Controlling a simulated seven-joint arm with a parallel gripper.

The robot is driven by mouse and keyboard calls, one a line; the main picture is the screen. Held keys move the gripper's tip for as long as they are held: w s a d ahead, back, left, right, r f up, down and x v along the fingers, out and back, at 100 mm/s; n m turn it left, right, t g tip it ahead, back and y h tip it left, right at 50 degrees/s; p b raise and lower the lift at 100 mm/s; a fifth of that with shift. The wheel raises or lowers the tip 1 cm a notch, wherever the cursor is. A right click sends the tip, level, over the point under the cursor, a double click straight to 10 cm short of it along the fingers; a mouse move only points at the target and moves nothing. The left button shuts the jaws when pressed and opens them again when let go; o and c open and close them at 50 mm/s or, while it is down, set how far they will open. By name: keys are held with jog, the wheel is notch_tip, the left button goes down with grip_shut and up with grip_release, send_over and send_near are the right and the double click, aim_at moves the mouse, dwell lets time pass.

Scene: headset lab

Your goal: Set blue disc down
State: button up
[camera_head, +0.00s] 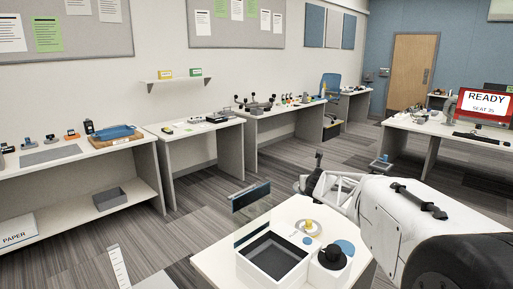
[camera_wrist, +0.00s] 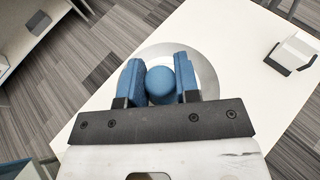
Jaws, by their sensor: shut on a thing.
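My gripper (camera_wrist: 158,78) is shut on a blue round piece (camera_wrist: 161,84), which sits between its two blue fingers in the wrist view. A pale grey ring or disc (camera_wrist: 207,66) shows around the fingers, over the white table (camera_wrist: 235,75); I cannot tell whether it is joined to the blue piece or lies below it. The height above the table is unclear. In the head view a flat blue disc shape (camera_head: 345,246) shows on the near white table, partly behind a black knobbed thing (camera_head: 332,256). My arm hides much of the right there.
In the wrist view a white and black object (camera_wrist: 294,50) stands at right; the tabletop between is clear.

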jog(key=shift+s+a+r+m+h, duration=0.15)
jog(key=shift+a+r+m+h, duration=0.25)
jog(key=shift+a, duration=0.35)
jog(key=shift+s, duration=0.1)
dwell(0.6)
jog(key=shift+s+a+f, duration=0.2)
jog(key=shift+s+a, duration=0.1)
jog(key=shift+s, duration=0.3)
jog(key=shift+s+a+f, duration=0.15)
jog(key=shift+s+a, duration=0.15)
jog(key=shift+s, duration=0.25)
jog(key=s+a+f, duration=0.2)
jog(key=s+f, duration=0.1)
jog(key=s, duration=0.8)
jog(key=s+a+f, duration=0.3)
jog(key=s, duration=0.8)
jog(key=s+a+f+n+y, duration=0.1)
jog(key=s+a+f, duration=0.2)
jog(key=s, duration=0.8)
jog(key=shift+a+f, duration=0.2)
jog(key=shift+f, duration=0.15)
jog(key=shift+w+a+f, duration=0.25)
jog(key=shift+w+a, duration=0.25)
jog(key=shift+w, duration=2.1)
jog(key=shift+w+a+f, duration=0.25)
jog(key=shift+w+a, duration=0.25)
jog(key=shift+w, duration=2.1)
jog(key=shift+w+a+f, duration=0.25)
jog(key=shift+w+a, duration=0.25)
jog(key=shift+w, duration=2.1)
